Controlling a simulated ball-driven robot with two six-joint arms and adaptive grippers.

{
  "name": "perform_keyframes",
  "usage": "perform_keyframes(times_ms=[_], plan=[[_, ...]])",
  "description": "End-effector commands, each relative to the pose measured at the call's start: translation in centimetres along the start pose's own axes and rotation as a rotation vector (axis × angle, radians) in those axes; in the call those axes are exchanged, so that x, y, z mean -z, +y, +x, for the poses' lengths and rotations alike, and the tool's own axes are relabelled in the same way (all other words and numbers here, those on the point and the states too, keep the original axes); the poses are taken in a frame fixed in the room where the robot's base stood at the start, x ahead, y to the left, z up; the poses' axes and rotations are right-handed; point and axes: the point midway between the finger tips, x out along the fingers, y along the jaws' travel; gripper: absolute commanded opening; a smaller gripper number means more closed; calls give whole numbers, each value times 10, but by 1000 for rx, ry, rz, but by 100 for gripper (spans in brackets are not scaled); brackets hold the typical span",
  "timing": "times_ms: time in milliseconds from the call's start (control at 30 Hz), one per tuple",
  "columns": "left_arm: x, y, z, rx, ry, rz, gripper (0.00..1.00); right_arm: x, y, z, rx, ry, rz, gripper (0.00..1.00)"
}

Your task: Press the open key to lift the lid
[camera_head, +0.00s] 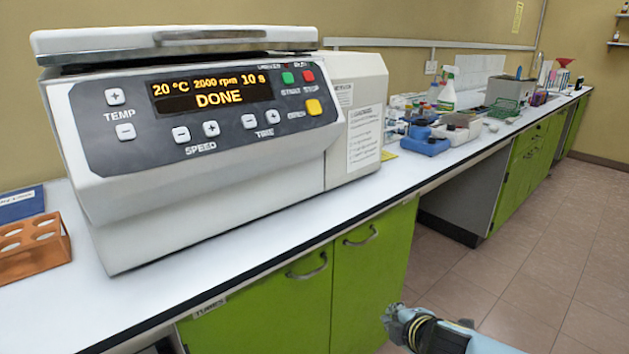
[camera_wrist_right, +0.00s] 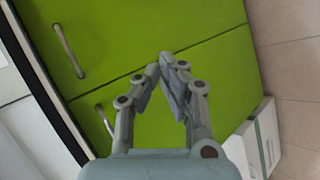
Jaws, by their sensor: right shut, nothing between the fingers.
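The white centrifuge (camera_head: 220,190) stands on the bench, its lid (camera_head: 175,42) down on top. Its display (camera_head: 212,92) reads 20 °C, 2000 rpm, 10 s and DONE. The yellow open key (camera_head: 314,107) is at the right end of the panel, below the green start key (camera_head: 288,78) and the red stop key (camera_head: 308,76). My right gripper (camera_head: 392,316) is low in front of the green cabinets, well below and right of the key. The right wrist view shows its fingers (camera_wrist_right: 167,62) shut with tips together and nothing between them. My left gripper is not in view.
An orange tube rack (camera_head: 35,250) and a blue item (camera_head: 20,204) are left of the centrifuge. Blue boxes (camera_head: 425,146) and a spray bottle (camera_head: 447,92) stand farther right on the bench. Green cabinet doors with handles (camera_head: 307,267) are below; the floor (camera_head: 540,250) is clear.

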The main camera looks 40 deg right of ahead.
Motion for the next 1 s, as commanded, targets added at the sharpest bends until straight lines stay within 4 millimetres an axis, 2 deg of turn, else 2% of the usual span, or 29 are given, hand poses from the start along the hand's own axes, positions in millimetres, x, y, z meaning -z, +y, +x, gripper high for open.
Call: perform_keyframes(times_ms=[33, 267, 467, 600, 800, 1000], plan=[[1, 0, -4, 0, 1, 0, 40, 4, 28, -4, -47, 9, -34, 0], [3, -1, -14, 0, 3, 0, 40, 23, 139, -31, -251, 29, -181, 0], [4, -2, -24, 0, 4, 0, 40, 41, 229, -70, -432, 34, -295, 0], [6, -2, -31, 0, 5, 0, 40, 56, 288, -105, -560, 37, -363, 0], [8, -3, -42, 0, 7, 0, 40, 75, 360, -162, -730, 44, -434, 0], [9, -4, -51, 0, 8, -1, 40, 88, 403, -202, -836, 62, -470, 0]])
